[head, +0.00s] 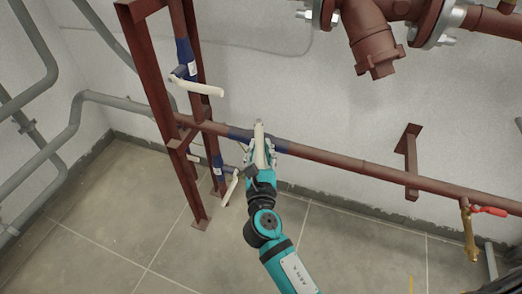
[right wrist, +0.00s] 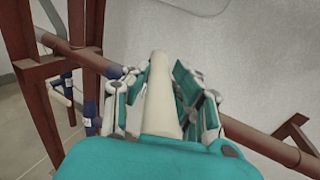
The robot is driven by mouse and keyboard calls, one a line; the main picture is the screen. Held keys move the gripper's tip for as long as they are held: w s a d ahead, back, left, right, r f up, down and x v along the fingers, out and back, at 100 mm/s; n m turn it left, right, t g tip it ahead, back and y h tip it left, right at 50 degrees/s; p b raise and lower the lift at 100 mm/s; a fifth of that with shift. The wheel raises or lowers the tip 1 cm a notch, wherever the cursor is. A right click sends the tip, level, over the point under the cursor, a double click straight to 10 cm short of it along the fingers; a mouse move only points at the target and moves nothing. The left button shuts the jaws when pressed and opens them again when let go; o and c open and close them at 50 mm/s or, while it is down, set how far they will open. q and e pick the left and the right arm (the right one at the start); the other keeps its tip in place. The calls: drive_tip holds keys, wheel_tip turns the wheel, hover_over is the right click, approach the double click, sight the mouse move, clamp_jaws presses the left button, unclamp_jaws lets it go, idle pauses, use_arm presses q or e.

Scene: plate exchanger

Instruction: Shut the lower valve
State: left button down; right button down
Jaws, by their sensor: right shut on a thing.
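My right gripper (head: 260,155) is shut around a white lever handle (head: 259,130) at the horizontal red-brown pipe. In the right wrist view the handle (right wrist: 161,95) runs between the two fingers (right wrist: 163,105), its rounded end projecting beyond them. The handle's joint with the valve is hidden by my gripper. Another white lever (head: 230,189) hangs slanted below the pipe, by a blue section near the frame's foot. A third white lever (head: 199,87) sticks out to the right from the blue valve section (head: 185,60) higher up. My left gripper is out of view.
A red-brown steel frame (head: 150,85) stands left of my gripper. The horizontal pipe (head: 350,162) runs right to a brass valve (head: 469,232) with a red handle (head: 488,211). A large flanged fitting (head: 372,45) hangs at upper right. The tiled floor in front is mostly clear.

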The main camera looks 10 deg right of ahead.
drive_tip(key=shift+a, duration=0.15)
drive_tip(key=c, duration=1.1)
unclamp_jaws()
drive_tip(key=v, duration=1.2)
drive_tip(key=shift+c, duration=0.4)
